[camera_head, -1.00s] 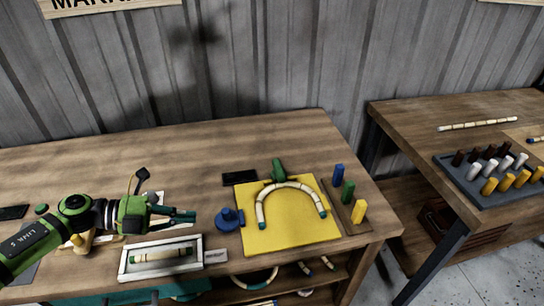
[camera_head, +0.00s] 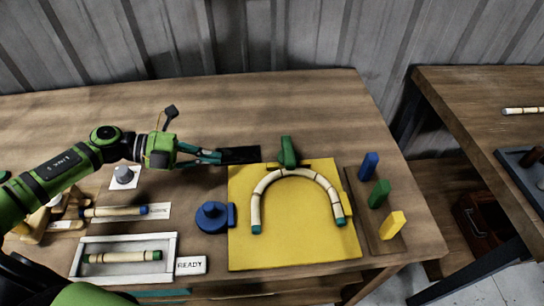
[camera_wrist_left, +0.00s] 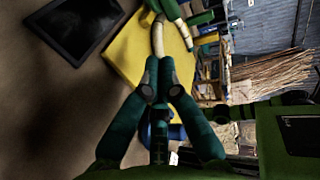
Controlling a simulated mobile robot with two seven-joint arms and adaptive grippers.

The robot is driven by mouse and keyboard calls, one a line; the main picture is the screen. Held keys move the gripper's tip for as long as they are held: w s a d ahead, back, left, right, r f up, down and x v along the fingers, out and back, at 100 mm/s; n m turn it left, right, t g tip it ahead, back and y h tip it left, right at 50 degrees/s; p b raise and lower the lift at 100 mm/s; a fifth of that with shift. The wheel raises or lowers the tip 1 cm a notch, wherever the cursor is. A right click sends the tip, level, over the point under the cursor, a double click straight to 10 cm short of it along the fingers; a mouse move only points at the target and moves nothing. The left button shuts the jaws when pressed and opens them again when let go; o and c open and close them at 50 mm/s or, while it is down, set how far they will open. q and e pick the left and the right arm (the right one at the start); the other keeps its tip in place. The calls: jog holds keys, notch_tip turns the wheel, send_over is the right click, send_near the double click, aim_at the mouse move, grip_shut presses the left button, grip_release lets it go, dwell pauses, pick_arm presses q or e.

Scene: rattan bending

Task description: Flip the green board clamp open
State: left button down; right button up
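The green board clamp (camera_head: 287,152) stands at the back edge of the yellow board (camera_head: 245,255), by the top of the bent rattan arch (camera_head: 298,172). Its handle looks upright. My left gripper (camera_head: 220,157) is left of the clamp, apart from it, above the table near the black tablet. Its teal fingertips (camera_wrist_left: 158,72) look drawn together with nothing between them. In the left wrist view a green part (camera_wrist_left: 198,20), likely the clamp, lies beyond the fingertips at the top, partly cut off. My right gripper is not in view.
A black tablet (camera_head: 239,155) lies flat left of the clamp. Blue, green and yellow pegs (camera_head: 393,225) stand right of the board. A white-edged tray (camera_head: 76,262) holds a rattan piece at the front left.

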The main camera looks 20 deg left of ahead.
pick_arm(q)
jog(key=shift+s, duration=0.1)
jog(key=p, duration=0.5)
send_near(288, 155)
jog(key=d+f, duration=0.1)
jog(key=d, duration=0.1)
jog(key=w+d+f, duration=0.1)
jog(key=d+f, duration=0.1)
jog(key=shift+w+d+f, duration=0.2)
jog(key=shift+d+f, duration=0.05)
jog(key=shift+w+d+f, duration=0.1)
jog(key=shift+d+f, duration=0.05)
jog(key=shift+d, duration=0.15)
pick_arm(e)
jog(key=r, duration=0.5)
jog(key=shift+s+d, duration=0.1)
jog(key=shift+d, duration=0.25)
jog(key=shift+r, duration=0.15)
